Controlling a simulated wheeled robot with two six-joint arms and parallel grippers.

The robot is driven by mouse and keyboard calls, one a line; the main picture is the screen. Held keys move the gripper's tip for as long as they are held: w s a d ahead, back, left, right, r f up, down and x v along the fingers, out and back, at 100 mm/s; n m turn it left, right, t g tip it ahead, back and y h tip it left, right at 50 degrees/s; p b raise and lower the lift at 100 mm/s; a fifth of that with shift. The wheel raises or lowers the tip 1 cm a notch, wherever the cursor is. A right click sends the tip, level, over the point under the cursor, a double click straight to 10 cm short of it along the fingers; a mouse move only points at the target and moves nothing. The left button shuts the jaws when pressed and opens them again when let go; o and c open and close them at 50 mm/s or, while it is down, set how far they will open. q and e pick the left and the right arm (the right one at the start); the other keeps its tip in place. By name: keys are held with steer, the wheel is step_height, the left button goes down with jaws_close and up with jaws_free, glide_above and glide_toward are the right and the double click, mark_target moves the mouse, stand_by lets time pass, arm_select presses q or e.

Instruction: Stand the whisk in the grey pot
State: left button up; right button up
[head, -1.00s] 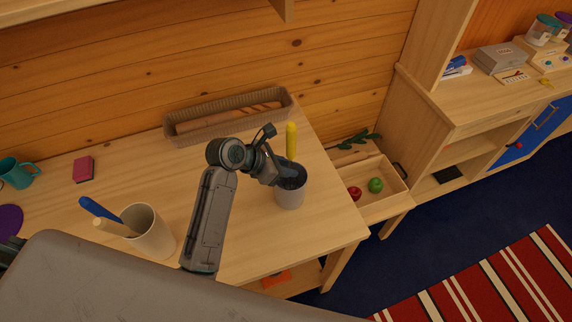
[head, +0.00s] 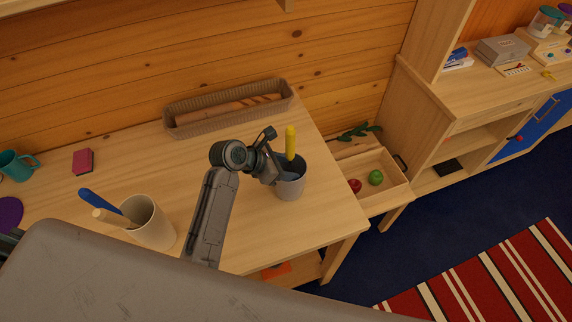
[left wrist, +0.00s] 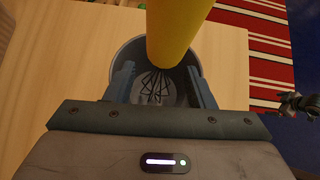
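The whisk has a yellow handle (head: 291,142) and dark wires (left wrist: 156,84). It stands nearly upright in the grey pot (head: 289,189), wires inside, handle rising above the rim. The pot (left wrist: 236,75) also shows in the left wrist view, on the table. My left gripper (head: 279,174) is at the pot's mouth. In the left wrist view its fingers (left wrist: 160,78) are spread on either side of the whisk, with gaps, and hold nothing. A dark mechanical part (left wrist: 300,105) at the right edge looks like my right gripper; its opening is unclear.
A beige cup (head: 152,226) with a blue-handled tool stands at the left. A long basket (head: 185,128) holding bread lies behind the pot. The table's right edge is close to the pot, with an open drawer (head: 398,190) beyond. The tabletop between cup and basket is mostly clear.

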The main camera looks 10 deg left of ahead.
arm_select(q)
steer(key=shift+s+a+r, duration=0.1)
steer(key=shift+a+r, duration=0.05)
steer(key=shift+a, duration=0.05)
steer(key=b+v, duration=0.2)
steer(key=v, duration=0.8)
steer(key=shift+b, duration=0.3)
steer(key=shift+s+r, duration=0.1)
stand_by(0.5)
